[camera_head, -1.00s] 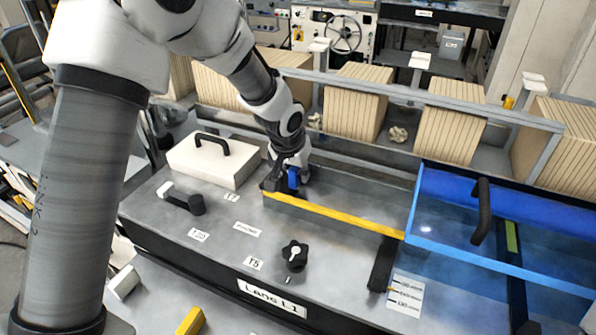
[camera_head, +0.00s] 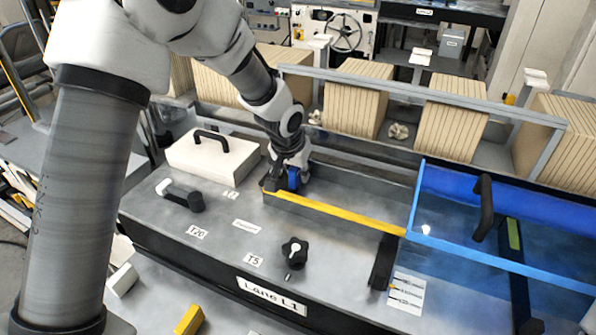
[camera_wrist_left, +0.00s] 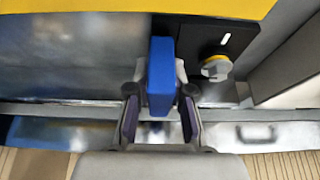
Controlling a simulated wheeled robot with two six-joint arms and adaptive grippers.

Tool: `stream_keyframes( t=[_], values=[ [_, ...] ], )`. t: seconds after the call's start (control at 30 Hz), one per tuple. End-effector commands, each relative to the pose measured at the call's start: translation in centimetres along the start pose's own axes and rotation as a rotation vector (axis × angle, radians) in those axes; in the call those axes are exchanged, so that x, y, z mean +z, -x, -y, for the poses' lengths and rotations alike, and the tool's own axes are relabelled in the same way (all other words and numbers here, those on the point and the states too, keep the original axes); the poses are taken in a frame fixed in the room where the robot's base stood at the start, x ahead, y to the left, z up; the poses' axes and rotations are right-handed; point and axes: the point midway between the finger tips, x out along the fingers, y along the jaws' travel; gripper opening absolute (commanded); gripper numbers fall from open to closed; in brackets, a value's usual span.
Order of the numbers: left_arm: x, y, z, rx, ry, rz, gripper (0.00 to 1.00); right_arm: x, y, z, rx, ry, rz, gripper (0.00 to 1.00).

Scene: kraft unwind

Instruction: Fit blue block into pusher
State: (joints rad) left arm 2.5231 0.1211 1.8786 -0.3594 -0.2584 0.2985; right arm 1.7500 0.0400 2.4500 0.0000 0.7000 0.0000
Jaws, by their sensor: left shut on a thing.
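The blue block (camera_head: 293,178) is in my left gripper (camera_head: 287,177), low over the left end of the yellow-edged lane. In the left wrist view the blue block (camera_wrist_left: 161,75) stands out between the two fingers of my left gripper (camera_wrist_left: 161,95), which are closed on its sides. A black part with a white mark and a pale knob (camera_wrist_left: 217,45) lies just right of the block; it may be the pusher. In the head view a dark part (camera_head: 270,185) shows beside the gripper at the lane's end. The gripper partly hides the contact there, so I cannot tell whether the block sits in it. My right gripper is out of view.
The yellow rail (camera_head: 335,213) runs along the lane's front to a blue clear cover with a black handle (camera_head: 483,208). A white box with a black handle (camera_head: 213,160) stands left. A black knob (camera_head: 294,252) stands in front. Cardboard stacks (camera_head: 357,98) line the back.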

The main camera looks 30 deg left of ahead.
Motion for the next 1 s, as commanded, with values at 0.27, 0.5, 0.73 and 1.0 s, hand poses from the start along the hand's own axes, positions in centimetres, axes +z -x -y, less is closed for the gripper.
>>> stream_keyframes(
  t=[0.27, 0.5, 0.73, 1.0],
  values=[
    [0.0, -0.1, 0.0, 0.0, 0.0, 0.0, 0.0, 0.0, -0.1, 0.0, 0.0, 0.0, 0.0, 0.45],
    [0.0, -0.1, 0.0, 0.0, 0.0, 0.0, 0.5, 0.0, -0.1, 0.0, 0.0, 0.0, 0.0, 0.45],
    [0.0, 0.0, 0.0, 0.0, 0.0, 0.0, 0.5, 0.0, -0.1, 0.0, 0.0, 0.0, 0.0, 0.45],
    [-0.1, 4.7, 0.0, 0.0, 0.001, -0.005, 0.5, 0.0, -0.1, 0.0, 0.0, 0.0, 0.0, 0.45]
  ],
)
